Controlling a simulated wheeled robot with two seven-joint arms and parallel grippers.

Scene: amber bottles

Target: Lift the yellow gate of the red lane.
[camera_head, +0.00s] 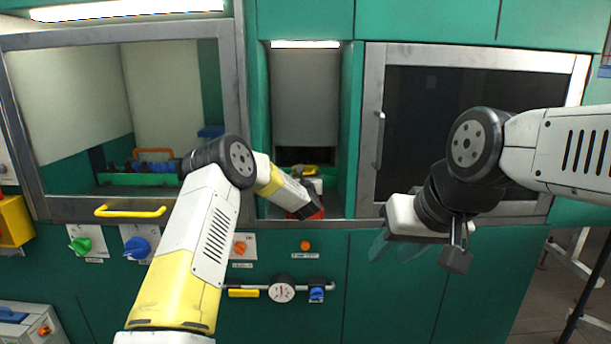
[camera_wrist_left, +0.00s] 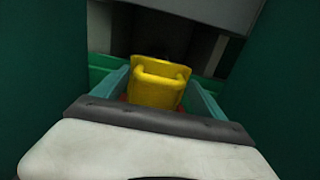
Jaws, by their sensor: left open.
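The yellow gate (camera_wrist_left: 158,88), with a raised loop-shaped handle, is in the middle of the left wrist view. In the head view a small yellow part (camera_head: 299,169) shows inside the narrow middle niche, partly behind my left arm. My left gripper (camera_wrist_left: 160,84) is open, with one teal finger on each side of the yellow gate. I cannot tell whether the fingers touch it. A little red shows under the gate, and a red part (camera_head: 317,213) shows at the niche's front edge.
Green niche walls stand close on both sides of my left gripper. A grey panel (camera_head: 305,98) fills the upper niche. To the left is a windowed chamber with a green crate (camera_head: 135,179) and a yellow handle (camera_head: 130,211). Knobs and a gauge (camera_head: 281,289) sit below.

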